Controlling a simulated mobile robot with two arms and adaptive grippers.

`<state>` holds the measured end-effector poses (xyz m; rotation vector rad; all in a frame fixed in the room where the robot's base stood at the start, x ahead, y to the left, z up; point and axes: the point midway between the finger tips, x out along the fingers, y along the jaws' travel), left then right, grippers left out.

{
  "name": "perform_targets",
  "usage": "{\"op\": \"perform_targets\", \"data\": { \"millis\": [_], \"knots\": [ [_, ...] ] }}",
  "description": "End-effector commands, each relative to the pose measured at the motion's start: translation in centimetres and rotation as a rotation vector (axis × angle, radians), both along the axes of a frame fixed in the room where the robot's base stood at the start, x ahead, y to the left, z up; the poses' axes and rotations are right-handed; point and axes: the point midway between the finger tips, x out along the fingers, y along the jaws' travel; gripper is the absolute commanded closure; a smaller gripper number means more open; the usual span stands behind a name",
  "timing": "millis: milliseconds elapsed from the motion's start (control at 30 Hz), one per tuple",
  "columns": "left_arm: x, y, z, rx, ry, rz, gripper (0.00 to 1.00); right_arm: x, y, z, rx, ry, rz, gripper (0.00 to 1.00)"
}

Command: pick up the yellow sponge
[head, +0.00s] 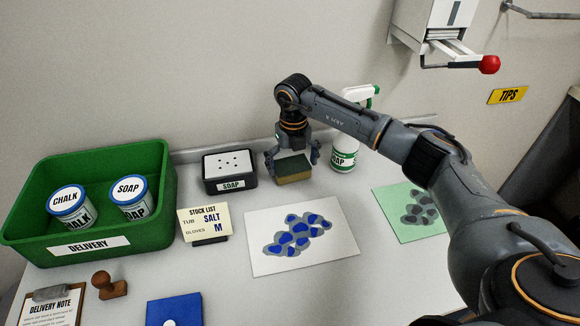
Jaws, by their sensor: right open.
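The yellow sponge (294,178) lies at the back of the bench, with a dark green top and a yellowish-brown side. My right gripper (293,164) points down over it, with one finger beside its left end and the other beside its right end. The gripper is open; whether either finger touches the sponge I cannot tell. My left gripper is not in view.
A black soap dish (229,184) stands left of the sponge and a spray bottle (344,155) stands close on its right. A white card (265,262) with blue blots lies in front. A green delivery crate (150,228) holding two tubs is at left.

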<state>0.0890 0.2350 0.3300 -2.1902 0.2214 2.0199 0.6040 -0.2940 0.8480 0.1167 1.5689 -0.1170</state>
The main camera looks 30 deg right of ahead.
Motion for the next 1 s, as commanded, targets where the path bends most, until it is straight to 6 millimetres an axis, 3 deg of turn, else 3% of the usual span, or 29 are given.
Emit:
{"op": "perform_targets", "data": {
  "millis": [300, 500, 833, 1000],
  "knots": [
    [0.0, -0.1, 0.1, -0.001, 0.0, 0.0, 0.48, 0.0, 0.0, -0.8, -0.001, -0.001, 0.0, 0.0],
    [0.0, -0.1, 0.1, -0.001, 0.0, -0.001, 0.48, 0.0, 0.0, -0.8, -0.001, 0.0, 0.0, 0.38],
    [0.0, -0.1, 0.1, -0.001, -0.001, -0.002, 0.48, 0.0, 0.0, -0.7, 0.0, -0.001, 0.0, 0.39],
    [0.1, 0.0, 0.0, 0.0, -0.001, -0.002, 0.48, 0.1, 0.0, 0.5, 0.001, -0.003, 0.0, 0.39]
  ]
}}
